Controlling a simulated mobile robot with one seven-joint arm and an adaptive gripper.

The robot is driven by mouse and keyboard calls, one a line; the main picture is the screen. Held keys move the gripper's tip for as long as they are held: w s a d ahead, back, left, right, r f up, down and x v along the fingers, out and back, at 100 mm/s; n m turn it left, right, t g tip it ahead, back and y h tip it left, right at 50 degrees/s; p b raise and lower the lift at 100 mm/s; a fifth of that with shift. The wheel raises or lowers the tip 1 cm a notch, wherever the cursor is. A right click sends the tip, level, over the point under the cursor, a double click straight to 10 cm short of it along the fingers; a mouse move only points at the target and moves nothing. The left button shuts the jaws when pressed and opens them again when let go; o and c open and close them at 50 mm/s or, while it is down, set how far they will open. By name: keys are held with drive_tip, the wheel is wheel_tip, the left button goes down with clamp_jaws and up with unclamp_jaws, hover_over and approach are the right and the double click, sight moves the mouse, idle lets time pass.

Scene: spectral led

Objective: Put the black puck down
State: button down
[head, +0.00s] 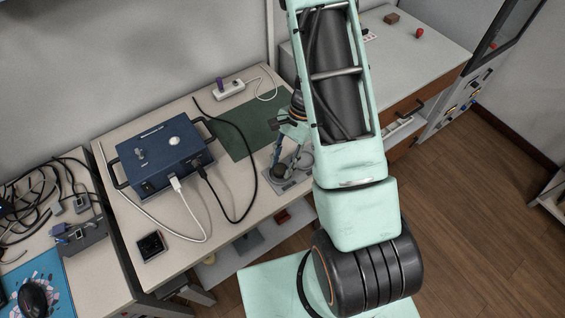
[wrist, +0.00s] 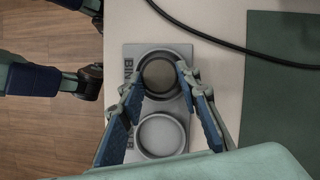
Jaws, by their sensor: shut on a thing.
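The black puck (wrist: 158,75) shows as a dark round disc between my fingertips in the wrist view. My gripper (wrist: 157,88) is shut on it, with one blue-padded finger on each side. Below is a grey tray (wrist: 130,52) with two round recesses and partly hidden lettering that starts "BIN". The puck lines up with the upper recess in that view; I cannot tell if it touches the bottom. The lower recess (wrist: 160,135) is empty. In the head view the puck (head: 279,171) shows dark at the tray (head: 299,180), below my gripper (head: 283,158), partly hidden by my arm.
A blue instrument box (head: 160,155) with cables stands left of the tray. A green mat (head: 248,128) lies behind the tray. A black cable (wrist: 230,45) runs near the tray. A small black square item (head: 151,246) lies at the table's front left.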

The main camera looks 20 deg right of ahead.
drive_tip(key=shift+f+b, duration=0.45)
drive_tip(key=shift+f, duration=0.15)
drive_tip(key=c, duration=1.4)
unclamp_jaws()
drive_tip(key=shift+r, duration=0.15)
drive_tip(key=shift+r+p, duration=0.55)
drive_tip(key=shift+p, duration=0.15)
drive_tip(key=v, duration=1.2)
